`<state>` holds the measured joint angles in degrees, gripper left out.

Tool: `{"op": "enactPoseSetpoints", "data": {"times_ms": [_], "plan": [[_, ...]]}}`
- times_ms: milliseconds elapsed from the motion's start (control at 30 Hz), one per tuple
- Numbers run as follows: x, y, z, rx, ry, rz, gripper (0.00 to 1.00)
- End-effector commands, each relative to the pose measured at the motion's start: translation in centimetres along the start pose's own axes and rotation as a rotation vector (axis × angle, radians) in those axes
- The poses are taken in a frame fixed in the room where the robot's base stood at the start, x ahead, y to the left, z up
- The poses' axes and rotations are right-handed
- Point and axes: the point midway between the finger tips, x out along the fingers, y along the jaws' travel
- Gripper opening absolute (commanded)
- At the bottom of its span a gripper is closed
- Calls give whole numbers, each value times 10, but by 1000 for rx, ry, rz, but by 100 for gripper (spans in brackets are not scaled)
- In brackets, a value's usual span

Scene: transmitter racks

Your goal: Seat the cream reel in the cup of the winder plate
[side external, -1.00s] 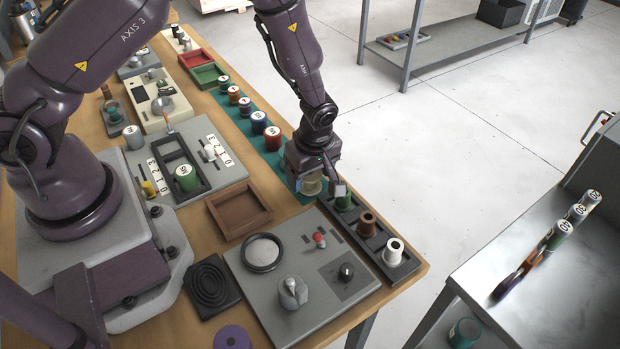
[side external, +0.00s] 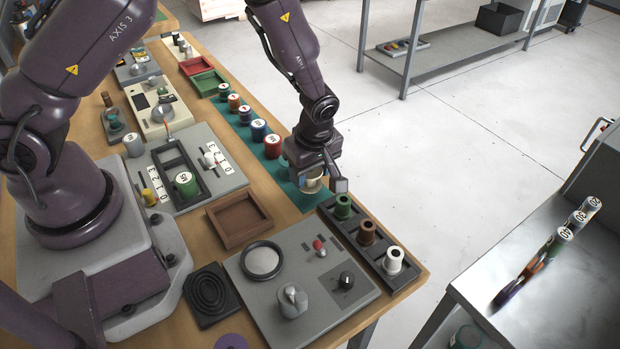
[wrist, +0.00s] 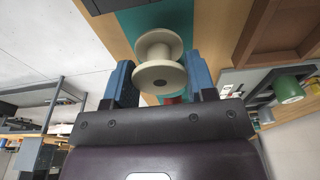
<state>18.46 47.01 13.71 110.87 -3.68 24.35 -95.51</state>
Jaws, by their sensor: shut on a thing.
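The cream reel (side external: 312,185) is held between the fingers of my gripper (side external: 320,184), off the table near its right edge. In the wrist view the reel (wrist: 158,62) sits between the two blue fingers, with both flanges and the narrower core showing. The grey winder plate (side external: 322,290) lies at the front of the table. Its round dark-rimmed cup (side external: 263,261) has a pale floor and looks empty. My gripper is behind and to the right of the cup, apart from it.
A dark rack with green (side external: 343,205), brown (side external: 367,231) and white (side external: 394,259) reels stands along the plate's right side. The plate carries a red knob (side external: 318,244), black dial (side external: 346,278) and grey knob (side external: 292,299). A brown tray (side external: 238,220) is behind it.

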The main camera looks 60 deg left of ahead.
Motion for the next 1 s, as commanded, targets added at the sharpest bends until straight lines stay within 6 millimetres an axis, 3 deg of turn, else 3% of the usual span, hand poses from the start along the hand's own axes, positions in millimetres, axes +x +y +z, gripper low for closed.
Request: {"op": "enactPoseSetpoints", "data": {"times_ms": [300,500,767,867,1000], "plan": [[-66,-57,-12,1,-3,4,28],[-85,-106,-18,3,-3,3,28],[-97,-135,-20,8,0,2,28],[-97,-142,-8,64,7,-4,28],[-92,-150,36,167,16,-7,28]]}}
